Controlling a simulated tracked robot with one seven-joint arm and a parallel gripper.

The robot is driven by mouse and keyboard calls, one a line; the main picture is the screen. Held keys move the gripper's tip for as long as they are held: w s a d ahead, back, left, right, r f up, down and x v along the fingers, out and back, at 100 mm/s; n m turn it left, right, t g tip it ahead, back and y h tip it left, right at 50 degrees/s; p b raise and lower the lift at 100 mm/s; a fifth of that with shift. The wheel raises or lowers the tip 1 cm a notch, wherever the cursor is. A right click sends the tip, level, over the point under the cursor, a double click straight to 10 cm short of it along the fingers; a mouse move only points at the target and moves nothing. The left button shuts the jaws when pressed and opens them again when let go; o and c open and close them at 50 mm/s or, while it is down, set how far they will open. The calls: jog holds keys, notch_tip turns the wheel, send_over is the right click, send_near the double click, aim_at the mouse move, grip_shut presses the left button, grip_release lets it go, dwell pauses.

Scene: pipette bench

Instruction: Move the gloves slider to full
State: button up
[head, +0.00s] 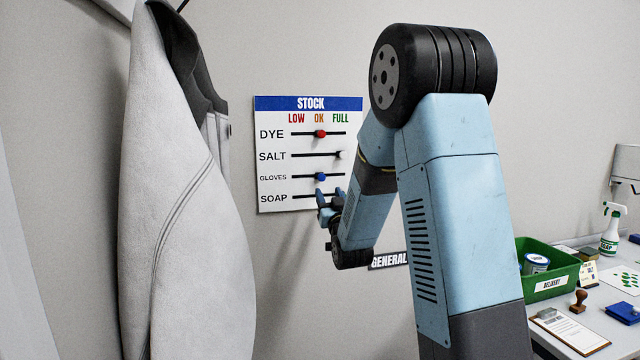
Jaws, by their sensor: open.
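The white stock board (270,203) with a blue header hangs on the wall in the head view. It has rows for dye, salt, gloves and soap under low, ok and full. The blue gloves slider (321,177) sits around the middle of its track, under ok. The red dye slider (320,133) is also near the middle. The pale salt slider (339,154) is at the right, under full. My gripper (329,200) is open in front of the board's lower part, just below the gloves slider. It hides the soap slider; contact with the gloves slider cannot be told.
A pale coat (185,210) hangs left of the board. A sign reading general (389,261) is below it, partly behind my arm. At right, a bench holds a green delivery bin (550,284), a stamp (579,301), a clipboard (570,332) and a spray bottle (611,235).

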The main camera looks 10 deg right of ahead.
aim_at(322, 179)
jog(key=x, duration=0.7)
jog(key=shift+w+r, duration=0.1)
jog(key=shift+w, duration=0.05)
jog(key=shift+c, duration=0.4)
grip_shut()
